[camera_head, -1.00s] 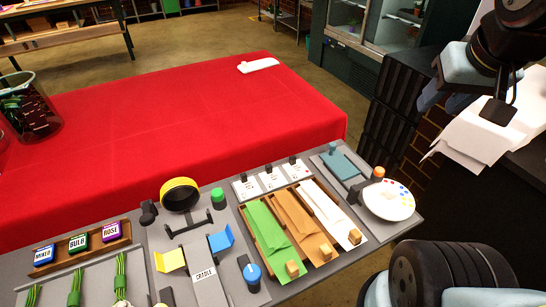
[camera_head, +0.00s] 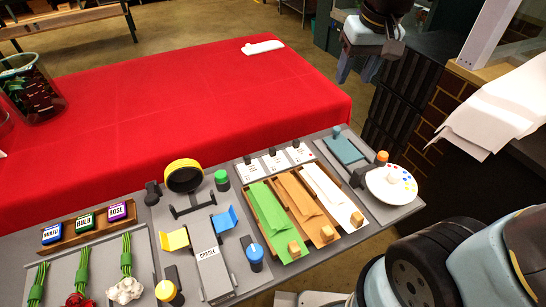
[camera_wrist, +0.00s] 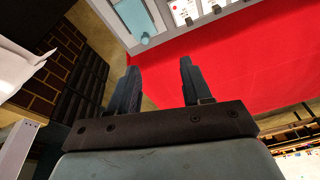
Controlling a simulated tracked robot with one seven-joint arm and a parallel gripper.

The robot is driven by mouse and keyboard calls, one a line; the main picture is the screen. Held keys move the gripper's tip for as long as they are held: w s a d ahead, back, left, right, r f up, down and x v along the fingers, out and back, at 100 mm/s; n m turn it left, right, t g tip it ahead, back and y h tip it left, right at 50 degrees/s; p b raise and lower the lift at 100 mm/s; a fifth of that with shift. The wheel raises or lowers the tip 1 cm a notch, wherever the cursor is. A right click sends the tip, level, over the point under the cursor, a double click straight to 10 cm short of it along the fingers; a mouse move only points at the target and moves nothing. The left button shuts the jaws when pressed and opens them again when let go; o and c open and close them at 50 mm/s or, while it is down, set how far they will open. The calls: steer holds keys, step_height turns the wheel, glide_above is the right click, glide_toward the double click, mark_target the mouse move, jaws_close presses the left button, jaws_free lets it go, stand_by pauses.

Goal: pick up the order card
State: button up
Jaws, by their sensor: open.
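Several small white cards with dark print and black clips stand in a row at the back of the paper trays in the head view: a left card (camera_head: 250,167), a middle card (camera_head: 275,162) and a right card (camera_head: 299,153). I cannot tell which is the order card. Two cards also show at the top of the wrist view, one at left (camera_wrist: 184,11). My gripper (camera_head: 357,74) is open and empty, above the floor past the red table's right end, well apart from the cards. Its two fingers (camera_wrist: 158,72) show spread in the wrist view.
The red table (camera_head: 190,110) is mostly clear, with a white object (camera_head: 263,47) at its far edge. Wrapping papers (camera_head: 298,206), a cradle (camera_head: 208,260) and a paint palette (camera_head: 392,186) crowd the grey bench. A black rack (camera_head: 392,110) stands near my gripper.

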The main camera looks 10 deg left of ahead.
steer(key=w+a+f+n+g, duration=0.1)
steer(key=w+a+f+n, duration=0.1)
steer(key=a+f, duration=0.5)
steer(key=n+g+h, duration=0.1)
glide_above(276, 158)
steer(key=w+a, duration=0.1)
steer(key=w, duration=0.1)
step_height(276, 158, down, 4)
steer(key=f, duration=1.3)
steer(key=shift+s+a, duration=0.25)
jaws_close()
